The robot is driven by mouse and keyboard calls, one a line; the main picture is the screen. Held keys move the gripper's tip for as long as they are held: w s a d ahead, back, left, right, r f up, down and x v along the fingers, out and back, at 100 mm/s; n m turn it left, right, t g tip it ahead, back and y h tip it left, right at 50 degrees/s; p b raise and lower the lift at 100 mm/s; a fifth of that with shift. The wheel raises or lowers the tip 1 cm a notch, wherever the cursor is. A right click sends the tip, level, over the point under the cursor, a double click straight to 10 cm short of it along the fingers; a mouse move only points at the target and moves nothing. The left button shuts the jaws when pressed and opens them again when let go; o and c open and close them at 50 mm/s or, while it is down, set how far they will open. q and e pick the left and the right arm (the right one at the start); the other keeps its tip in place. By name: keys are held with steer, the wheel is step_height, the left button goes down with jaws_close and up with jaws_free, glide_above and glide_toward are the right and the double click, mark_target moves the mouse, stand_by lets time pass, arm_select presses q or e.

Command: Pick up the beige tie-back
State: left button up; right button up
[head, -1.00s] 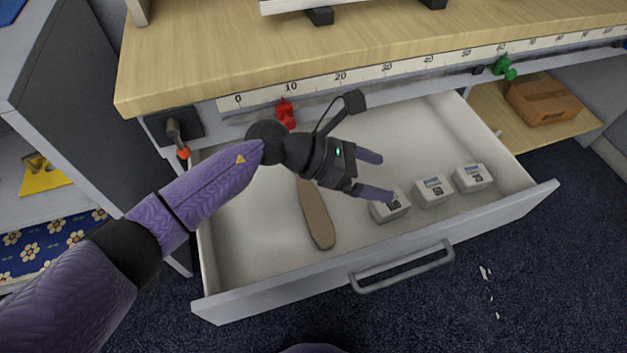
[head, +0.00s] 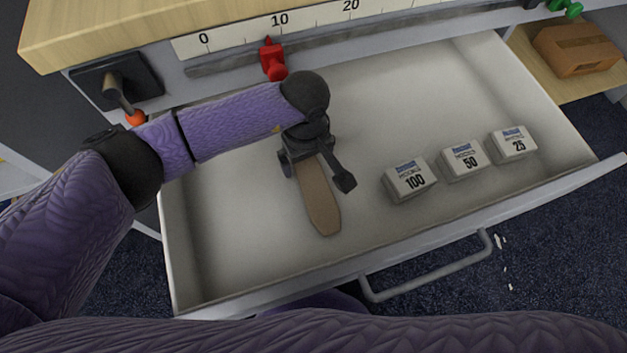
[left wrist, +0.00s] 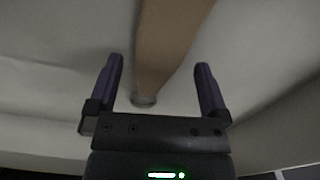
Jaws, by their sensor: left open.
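The beige tie-back (head: 318,205) is a flat strip with a pointed near end. It lies on the floor of the open drawer, left of the middle. In the head view my left gripper (head: 307,165) is over its far end and hides that end; the fingertips are hard to see. In the left wrist view the tie-back (left wrist: 168,45) runs up between the two fingers of the left gripper (left wrist: 158,75), which are open with gaps on both sides. A small round end or ring shows at its lower tip. My right gripper is not in view.
The white drawer (head: 225,265) is pulled out, with a bar handle (head: 430,270) in front. Three small white boxes marked 100 (head: 408,180), 50 (head: 463,160) and 25 (head: 514,143) stand to the right. A red clamp (head: 272,60) sits on the ruler edge above the drawer.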

arm_select(q)
step_height(320, 180, down, 2)
steer(key=shift+f, duration=0.1)
steer(key=shift+r, duration=0.3)
steer(key=c, duration=1.1)
steer(key=shift+c, duration=0.2)
steer(key=shift+r, duration=0.1)
